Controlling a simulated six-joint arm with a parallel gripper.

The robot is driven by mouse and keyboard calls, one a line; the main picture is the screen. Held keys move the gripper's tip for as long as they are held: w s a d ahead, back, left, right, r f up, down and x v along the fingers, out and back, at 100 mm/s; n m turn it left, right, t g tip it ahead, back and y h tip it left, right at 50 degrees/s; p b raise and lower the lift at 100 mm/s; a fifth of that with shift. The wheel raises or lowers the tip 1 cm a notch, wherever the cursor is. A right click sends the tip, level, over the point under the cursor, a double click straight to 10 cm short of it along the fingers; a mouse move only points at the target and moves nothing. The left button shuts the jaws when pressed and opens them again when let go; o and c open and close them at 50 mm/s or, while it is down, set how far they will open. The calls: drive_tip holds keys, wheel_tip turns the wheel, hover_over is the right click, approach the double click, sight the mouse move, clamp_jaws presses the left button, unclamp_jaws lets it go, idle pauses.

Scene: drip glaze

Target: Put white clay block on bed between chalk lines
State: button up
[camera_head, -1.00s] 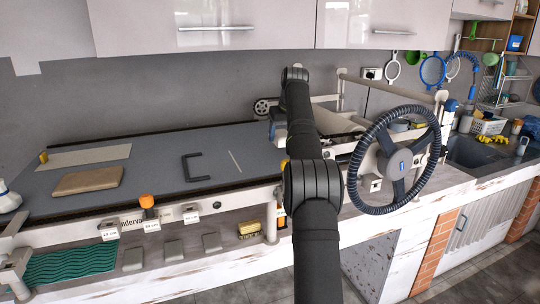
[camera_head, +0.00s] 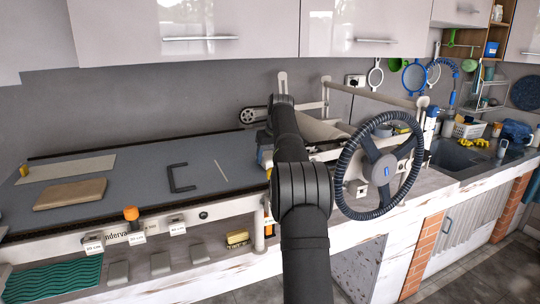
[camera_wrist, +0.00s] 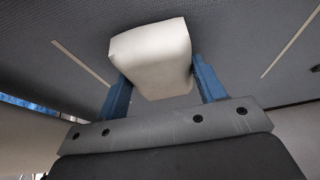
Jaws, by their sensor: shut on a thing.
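The white clay block (camera_wrist: 152,55) is between the two blue fingers of my gripper (camera_wrist: 162,82) in the wrist view. My gripper is shut on it. The grey bed (camera_wrist: 235,35) lies behind the block, with one chalk line (camera_wrist: 84,62) to its left and another (camera_wrist: 290,45) to its right. I cannot tell whether the block touches the bed. In the head view the grey bed (camera_head: 140,190) shows one pale chalk line (camera_head: 221,170); my arm hides the block and most of my gripper.
A dark square bracket shape (camera_head: 172,178), a tan slab (camera_head: 70,194) and a pale sheet (camera_head: 66,169) lie on the bed's left part. A large black handwheel (camera_head: 381,166) stands right of my arm. An orange knob (camera_head: 131,213) is on the front rail.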

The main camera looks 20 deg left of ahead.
sight(268, 156)
drive_tip(key=o, duration=1.3)
drive_tip(key=shift+f, duration=0.1)
drive_tip(key=v, duration=1.2)
drive_tip(key=x, duration=1.2)
drive_tip(key=shift+f, duration=0.1)
wheel_tip(268, 156, up, 2)
drive_tip(key=shift+r, duration=0.8)
